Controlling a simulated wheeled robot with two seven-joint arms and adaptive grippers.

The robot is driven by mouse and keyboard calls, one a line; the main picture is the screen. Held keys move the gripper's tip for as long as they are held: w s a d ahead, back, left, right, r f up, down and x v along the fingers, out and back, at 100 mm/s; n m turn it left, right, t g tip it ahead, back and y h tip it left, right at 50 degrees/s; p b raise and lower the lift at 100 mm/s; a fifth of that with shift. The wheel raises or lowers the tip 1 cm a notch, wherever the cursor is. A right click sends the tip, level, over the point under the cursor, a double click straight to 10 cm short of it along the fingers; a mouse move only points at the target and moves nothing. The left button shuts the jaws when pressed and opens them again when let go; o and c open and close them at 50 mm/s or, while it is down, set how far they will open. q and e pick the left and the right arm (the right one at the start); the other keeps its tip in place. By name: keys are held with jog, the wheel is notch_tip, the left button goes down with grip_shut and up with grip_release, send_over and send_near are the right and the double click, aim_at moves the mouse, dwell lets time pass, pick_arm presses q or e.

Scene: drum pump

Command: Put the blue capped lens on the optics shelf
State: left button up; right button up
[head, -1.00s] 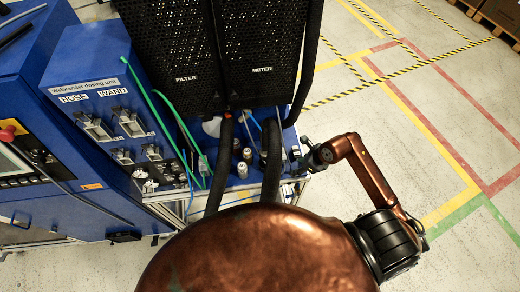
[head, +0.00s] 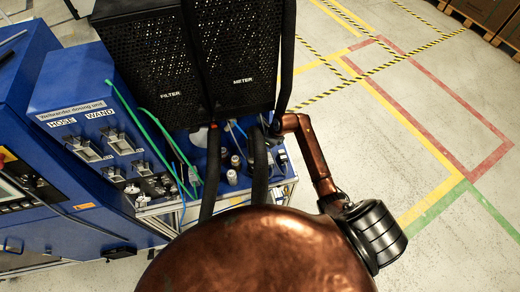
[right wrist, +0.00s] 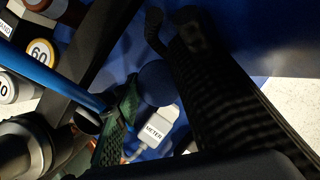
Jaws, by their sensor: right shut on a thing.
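I cannot pick out a blue capped lens or an optics shelf for certain. In the right wrist view a dark blue round disc (right wrist: 157,82) lies near the middle, above a white block marked METER (right wrist: 155,130); I cannot tell whether it is a cap or whether it is held. My right gripper (head: 276,133) is small, dark and partly hidden at the black hoses, over the right side of the blue bench top (head: 222,190). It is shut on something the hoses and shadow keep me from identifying. My left gripper is not in view.
Black mesh units marked FILTER (head: 140,65) and METER (head: 237,60) stand behind the bench. Thick black hoses (head: 259,165) hang over it. Several small metal pieces (head: 232,176) stand there. A blue dosing unit (head: 85,115) with green tubes is left. Open floor (head: 400,120) is right.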

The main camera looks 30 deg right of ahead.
notch_tip(320, 180, down, 3)
jog(key=shift+w+a+f+p, duration=0.15)
jog(key=shift+f+p, duration=0.05)
jog(key=shift+p, duration=0.1)
jog(key=shift+f, duration=0.25)
jog(key=shift+f, duration=0.1)
jog(key=o, duration=0.9)
jog(key=shift+o, duration=0.2)
